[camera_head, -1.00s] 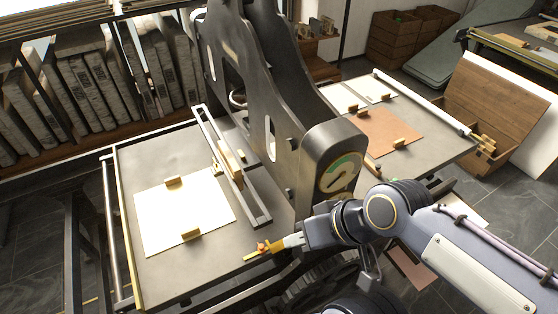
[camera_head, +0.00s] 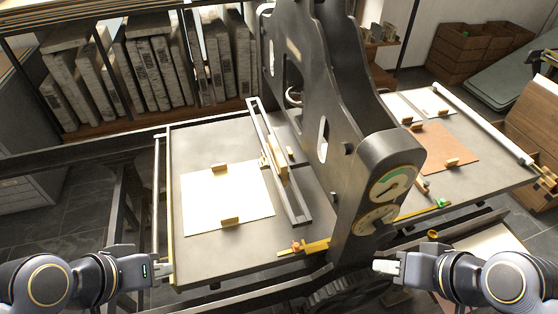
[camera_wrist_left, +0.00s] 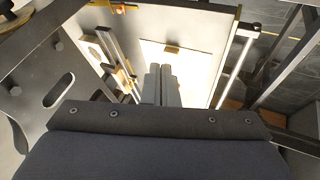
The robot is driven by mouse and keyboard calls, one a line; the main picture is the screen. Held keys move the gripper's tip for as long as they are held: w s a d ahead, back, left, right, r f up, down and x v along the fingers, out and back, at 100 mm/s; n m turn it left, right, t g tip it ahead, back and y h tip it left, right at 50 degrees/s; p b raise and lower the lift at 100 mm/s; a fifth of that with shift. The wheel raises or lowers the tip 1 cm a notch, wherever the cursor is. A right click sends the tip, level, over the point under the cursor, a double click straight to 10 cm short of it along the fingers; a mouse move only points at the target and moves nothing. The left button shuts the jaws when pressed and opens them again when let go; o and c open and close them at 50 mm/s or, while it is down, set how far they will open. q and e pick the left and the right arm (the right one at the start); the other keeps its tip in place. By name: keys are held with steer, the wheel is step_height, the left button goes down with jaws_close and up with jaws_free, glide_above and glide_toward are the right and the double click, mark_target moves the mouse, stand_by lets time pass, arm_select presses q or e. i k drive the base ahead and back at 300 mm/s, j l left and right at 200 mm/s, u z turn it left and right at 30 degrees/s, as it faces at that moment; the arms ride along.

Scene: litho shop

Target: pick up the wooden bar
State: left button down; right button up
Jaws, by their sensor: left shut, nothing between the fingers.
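A light wooden bar (camera_head: 280,160) sits between the two dark rails on the press bed, beside the tall press frame. It looks like the task's bar, though small wooden blocks also lie nearby. It also shows in the left wrist view (camera_wrist_left: 124,80), partly beside the rails. My left gripper (camera_head: 167,270) is at the bed's front left corner, apart from the bar, shut and empty. Its fingers (camera_wrist_left: 161,82) point over the bed in the left wrist view. My right gripper (camera_head: 384,266) is in front of the press, away from the bar; its finger gap is unclear.
A white sheet (camera_head: 205,200) lies on the bed (camera_head: 200,255) with a wooden block (camera_head: 229,221) at its front edge and another (camera_head: 219,167) at its back. The press frame (camera_head: 345,130) stands tall right of the rails. A yellow bar (camera_head: 305,248) lies at the front edge.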

mark_target(280, 165)
steer(key=i+l+z, duration=0.1)
steer(key=l+z, duration=0.15)
steer(key=i+l+z, duration=0.1)
steer(key=l+z, duration=0.2)
steer(key=i+l+z, duration=0.25)
steer(key=k+l, duration=0.05)
steer(key=k, duration=0.05)
